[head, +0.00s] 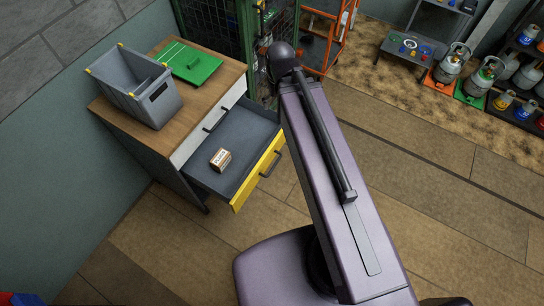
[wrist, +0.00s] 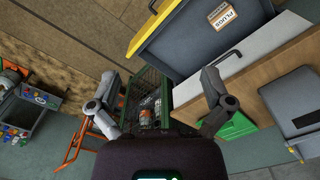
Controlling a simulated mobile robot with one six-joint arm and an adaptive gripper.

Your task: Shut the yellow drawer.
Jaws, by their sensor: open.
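The yellow drawer (head: 258,172) is pulled out of the wooden-topped cabinet (head: 175,85) in the head view. Its front is yellow with a dark bar handle (head: 271,165), and its inside is grey. A small brown and white box (head: 220,160) lies in it. In the wrist view the yellow front (wrist: 150,28) is at the top, and the box, labelled PLUGS (wrist: 224,14), shows inside. My gripper (wrist: 160,110) is open and empty, with its two fingers apart and clear of the drawer. In the head view my arm hides the gripper.
A grey bin (head: 130,95) and a green board (head: 190,62) stand on the cabinet top. A white drawer (head: 195,135) above the yellow one is shut. A green mesh cage (head: 215,25) and an orange rack (head: 320,35) stand behind. Floor in front is clear.

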